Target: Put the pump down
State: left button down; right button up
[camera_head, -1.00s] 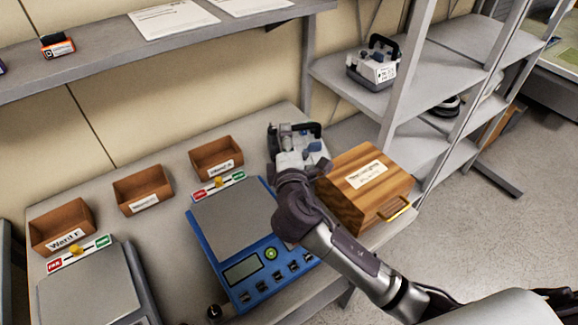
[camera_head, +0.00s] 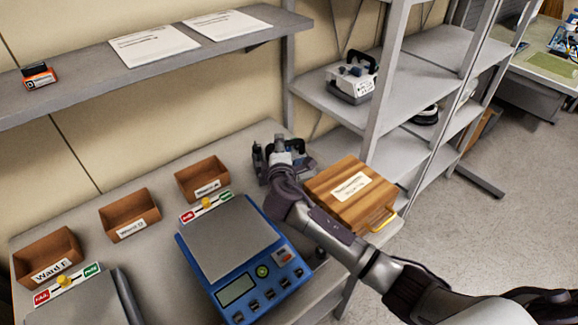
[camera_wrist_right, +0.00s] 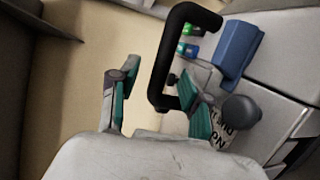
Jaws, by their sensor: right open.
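A light grey pump with a black handle (camera_head: 262,160) stands at the back of the bench (camera_head: 165,235), left of a wooden box. In the head view my right gripper (camera_head: 280,145) is in front of it and hides much of it. The right wrist view shows the pump's blue part (camera_wrist_right: 240,48), black handle, a dark knob and a label close up. There my right gripper (camera_wrist_right: 160,80) is open, with teal-padded fingers apart and part of the handle between them. Whether either finger touches the handle is unclear. My left gripper is out of view.
The wooden box (camera_head: 350,192) is close on the right. A blue scale (camera_head: 236,286) is in front, with several brown trays (camera_head: 203,180) to the left. Another pump (camera_head: 352,80) stands on the rack shelf (camera_head: 315,92).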

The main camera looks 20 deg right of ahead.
jog(key=shift+x, duration=1.15)
jog(key=shift+s, duration=0.1)
grip_shut()
jog(key=shift+r, duration=0.15)
